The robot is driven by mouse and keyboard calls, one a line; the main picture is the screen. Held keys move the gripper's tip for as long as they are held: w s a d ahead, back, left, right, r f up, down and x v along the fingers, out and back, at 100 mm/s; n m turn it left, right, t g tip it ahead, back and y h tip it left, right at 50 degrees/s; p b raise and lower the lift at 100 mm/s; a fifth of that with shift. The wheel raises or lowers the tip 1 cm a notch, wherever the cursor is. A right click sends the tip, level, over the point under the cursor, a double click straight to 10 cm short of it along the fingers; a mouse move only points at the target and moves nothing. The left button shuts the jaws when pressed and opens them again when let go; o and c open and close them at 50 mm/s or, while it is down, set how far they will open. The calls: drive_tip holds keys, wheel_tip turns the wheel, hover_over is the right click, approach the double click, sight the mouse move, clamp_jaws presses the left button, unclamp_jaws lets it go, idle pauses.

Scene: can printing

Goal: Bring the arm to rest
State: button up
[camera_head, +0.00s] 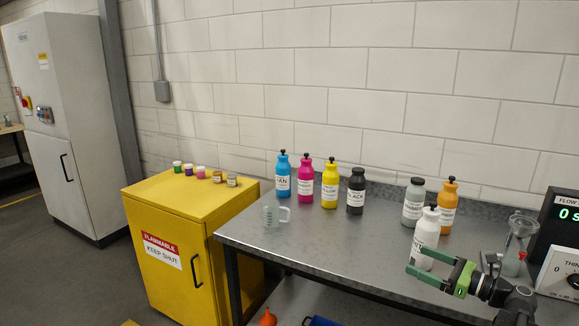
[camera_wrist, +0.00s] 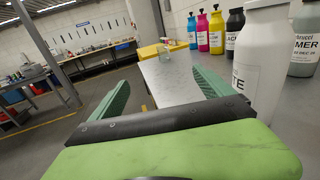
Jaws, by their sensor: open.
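My gripper (camera_head: 433,266) is at the right part of the grey metal table, its two green fingers spread apart and pointing left. In the wrist view my gripper (camera_wrist: 160,95) shows nothing between its fingers. A white bottle (camera_head: 425,237) stands upright close behind the fingers in the head view. The white bottle (camera_wrist: 262,65) also shows at the right of the wrist view, beside the right finger, partly cut off. I cannot tell whether the finger touches it. My dark arm leads away to the lower right.
Blue (camera_head: 283,175), magenta (camera_head: 305,184), yellow (camera_head: 330,184) and black (camera_head: 356,191) bottles stand along the back. Grey (camera_head: 413,203) and orange (camera_head: 447,207) bottles stand behind the white one. A clear beaker (camera_head: 271,213) is at the left, a glass vessel (camera_head: 516,245) at the right. The table's middle (camera_head: 335,247) is clear.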

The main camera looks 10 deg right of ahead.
drive_tip(key=w+a+f+n+g+y+p, duration=0.1)
drive_tip(key=w+a+f+n+g, duration=0.2)
drive_tip(key=a, duration=1)
drive_tip(key=w+a+f+n+g+y+p, duration=0.1)
drive_tip(key=w+a+n+g+p, duration=0.3)
drive_tip(key=a, duration=1)
drive_tip(key=s+a+f+n+g+h, duration=0.2)
drive_tip(key=a+f+n+g, duration=0.25)
drive_tip(key=a, duration=0.45)
drive_tip(key=s+a+f+n+g+h, duration=0.1)
drive_tip(key=a+f+n+g+h, duration=0.25)
drive_tip(key=a, duration=0.55)
drive_tip(key=s+d+f+n+h, duration=0.3)
drive_tip(key=d+f+n+h, duration=0.2)
drive_tip(key=d+n, duration=0.4)
drive_tip(key=shift+s+d+f+n+h, duration=0.35)
drive_tip(key=shift+n+h, duration=0.4)
drive_tip(key=shift+n, duration=1.85)
